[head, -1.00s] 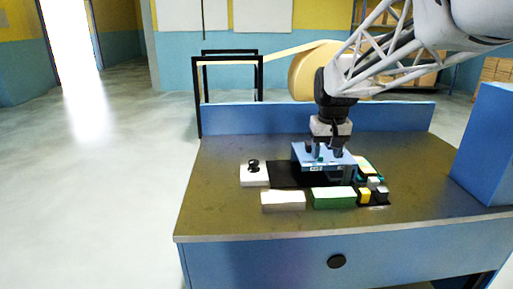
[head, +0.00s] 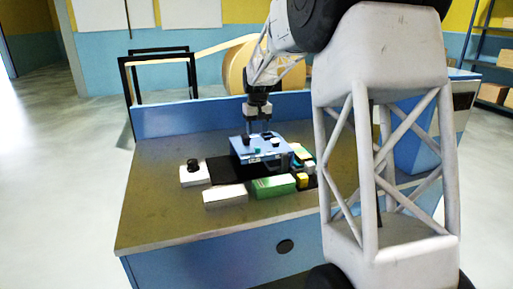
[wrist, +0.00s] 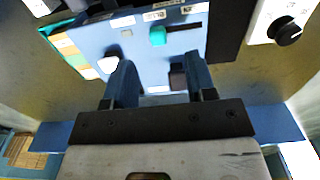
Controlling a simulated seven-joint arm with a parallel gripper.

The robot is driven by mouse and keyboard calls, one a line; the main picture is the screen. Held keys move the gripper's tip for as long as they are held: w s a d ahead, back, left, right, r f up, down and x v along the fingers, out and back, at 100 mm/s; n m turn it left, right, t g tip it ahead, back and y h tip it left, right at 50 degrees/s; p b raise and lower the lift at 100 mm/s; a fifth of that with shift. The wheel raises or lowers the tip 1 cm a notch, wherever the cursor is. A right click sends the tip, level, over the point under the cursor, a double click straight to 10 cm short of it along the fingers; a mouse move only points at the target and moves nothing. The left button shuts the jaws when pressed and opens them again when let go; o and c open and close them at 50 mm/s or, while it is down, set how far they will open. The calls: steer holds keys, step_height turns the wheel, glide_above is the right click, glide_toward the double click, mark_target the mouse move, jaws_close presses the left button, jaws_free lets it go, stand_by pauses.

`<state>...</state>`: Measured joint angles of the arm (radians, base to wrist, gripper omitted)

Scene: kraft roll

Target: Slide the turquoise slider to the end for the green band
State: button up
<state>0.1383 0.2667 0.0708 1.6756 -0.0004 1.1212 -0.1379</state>
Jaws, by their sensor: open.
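The turquoise slider (wrist: 157,37) sits at the left end of a dark slot (wrist: 187,27) on the blue panel box (wrist: 137,38), as the wrist view shows it. In the head view my gripper (head: 258,126) hangs over the back part of the blue panel box (head: 243,156).
A white control (wrist: 108,64) and a dark control (wrist: 178,76) stand on the panel near my fingers. A white box with a black knob (head: 194,176), a white block (head: 225,195), a green block (head: 273,187) and small yellow blocks (head: 302,180) surround it. The table's left side (head: 155,200) is clear.

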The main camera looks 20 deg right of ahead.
mark_target(257, 147)
steer(key=shift+w+d+f, duration=0.15)
steer(key=shift+w+f, duration=0.05)
steer(key=shift+w, duration=0.25)
steer(key=shift+w+d+f, duration=0.15)
steer(key=shift+w+f, duration=0.05)
steer(key=shift+w, duration=0.2)
steer(key=shift+f, duration=0.1)
steer(key=shift+f, duration=3.8)
jaws_close()
